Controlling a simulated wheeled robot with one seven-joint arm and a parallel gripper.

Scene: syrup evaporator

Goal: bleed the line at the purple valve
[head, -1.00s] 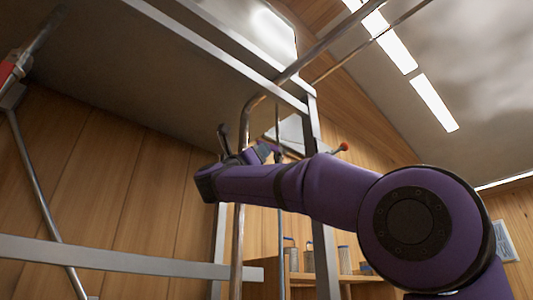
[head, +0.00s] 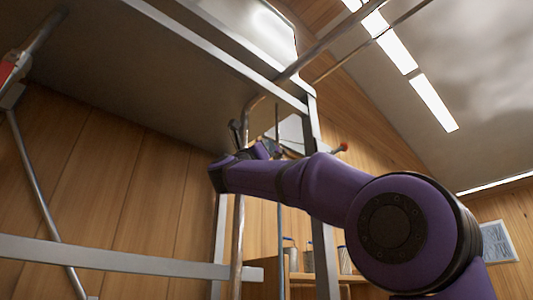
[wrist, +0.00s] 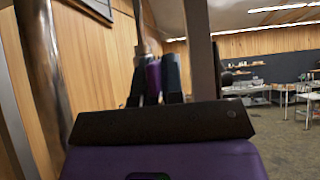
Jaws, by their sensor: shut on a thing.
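In the wrist view, my gripper (wrist: 155,80) is shut on the purple valve handle (wrist: 153,78), which shows as a narrow purple strip between the two dark fingers. A pale metal pipe (wrist: 139,30) rises just behind the fingers. In the head view, my gripper (head: 238,132) is small and partly hidden behind my purple arm, up near the frame and a bent pipe. The valve's body and how far the handle is turned cannot be made out.
A vertical pipe (head: 238,235) and a metal frame post (head: 320,200) stand close to my arm. A large grey pan underside (head: 140,80) is overhead. A red-handled valve (head: 8,72) is at far left, and a red-tipped rod (head: 342,148) is right of the post.

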